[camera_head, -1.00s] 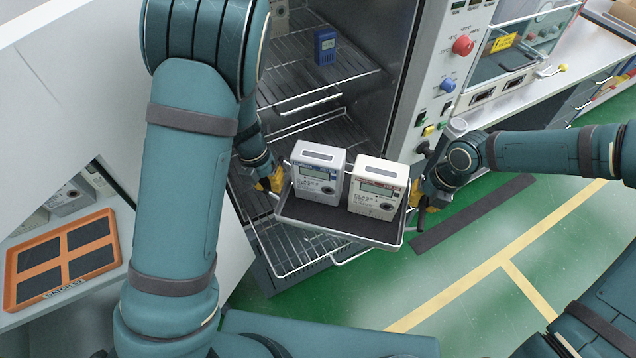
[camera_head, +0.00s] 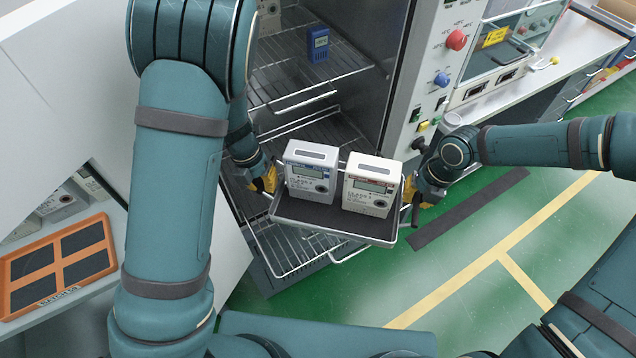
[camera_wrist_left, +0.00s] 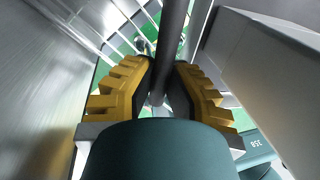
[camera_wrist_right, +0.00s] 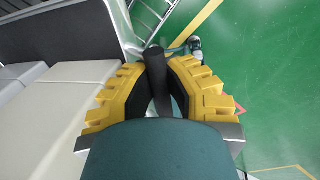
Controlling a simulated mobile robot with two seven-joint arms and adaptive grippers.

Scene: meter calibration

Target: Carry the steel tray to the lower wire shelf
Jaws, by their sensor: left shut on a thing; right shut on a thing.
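The steel tray (camera_head: 335,233) has a dark lining and carries two white meters side by side. The left meter (camera_head: 309,172) has blue marking; the right meter (camera_head: 371,185) has red marking. Both stand upright. My left gripper (camera_head: 266,184) is shut on the tray's left handle, a dark bar between yellow fingers in the left wrist view (camera_wrist_left: 163,80). My right gripper (camera_head: 414,194) is shut on the right handle, which also shows in the right wrist view (camera_wrist_right: 157,80). The lower wire shelf (camera_head: 290,245) is partly hidden behind and below the tray.
An upper wire shelf (camera_head: 310,80) holds a small blue device (camera_head: 319,45). The control panel (camera_head: 440,75) stands right of the opening. An orange tray (camera_head: 58,265) lies on a side surface at left. Green floor (camera_head: 460,290) is free at lower right.

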